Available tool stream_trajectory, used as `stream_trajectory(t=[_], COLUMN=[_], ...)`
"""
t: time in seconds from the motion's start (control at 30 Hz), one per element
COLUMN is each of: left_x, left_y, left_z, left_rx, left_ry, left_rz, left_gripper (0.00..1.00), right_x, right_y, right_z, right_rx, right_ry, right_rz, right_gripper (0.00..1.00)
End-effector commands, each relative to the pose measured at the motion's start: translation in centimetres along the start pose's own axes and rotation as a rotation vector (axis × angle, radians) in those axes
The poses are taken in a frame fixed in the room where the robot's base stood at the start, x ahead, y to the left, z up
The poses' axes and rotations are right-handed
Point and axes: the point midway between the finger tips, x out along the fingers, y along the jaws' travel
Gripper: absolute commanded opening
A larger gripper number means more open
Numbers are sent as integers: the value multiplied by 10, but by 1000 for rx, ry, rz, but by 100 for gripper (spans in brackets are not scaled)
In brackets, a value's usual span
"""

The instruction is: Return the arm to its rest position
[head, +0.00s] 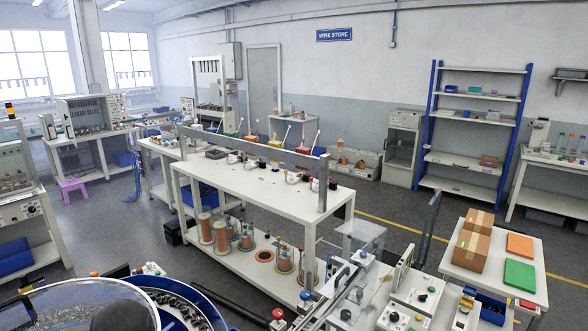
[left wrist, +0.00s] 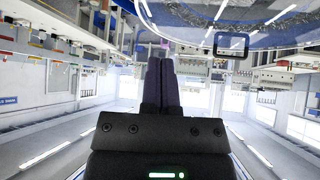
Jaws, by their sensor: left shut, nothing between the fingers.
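My left gripper (left wrist: 161,58) shows in the left wrist view, its two dark fingers pressed together with nothing between them. The connector bowl (left wrist: 255,35) is at the top of that view, with a blue rim and grey bits inside. The fingers appear apart from it, but the exact gap cannot be told. In the head view the blue bowl (head: 212,308) is at the bottom left, holding many small dark connectors. A dark rounded shape (head: 125,318) covers part of it; I cannot tell what it is. My right gripper is not in view.
A white workbench (head: 255,185) with spools beneath stands in the middle. Test gear (head: 408,300) is at the bottom right, near a side table with cardboard boxes (head: 470,248). A blue-post shelf (head: 475,125) is at the back. Open floor (head: 110,225) lies left of the bench.

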Motion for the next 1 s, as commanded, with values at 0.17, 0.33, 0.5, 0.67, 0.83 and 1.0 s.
stream_trajectory(t=[0.17,0.33,0.5,0.67,0.83,1.0], left_x=[-5,-25,-60,-103,-51,15], left_y=[-11,-22,-34,-46,-44,-44], left_z=[70,141,207,259,312,370], left_rx=[200,398,580,720,749,758], left_ry=[-75,-169,-273,-376,-414,-441], left_rz=[38,115,223,347,362,354], left_gripper=[0,0,0,0,0,0], right_x=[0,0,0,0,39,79], right_y=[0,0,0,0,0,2], right_z=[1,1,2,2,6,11], right_rx=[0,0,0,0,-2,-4], right_ry=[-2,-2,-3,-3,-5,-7], right_rz=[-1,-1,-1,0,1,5], right_gripper=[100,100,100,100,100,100])
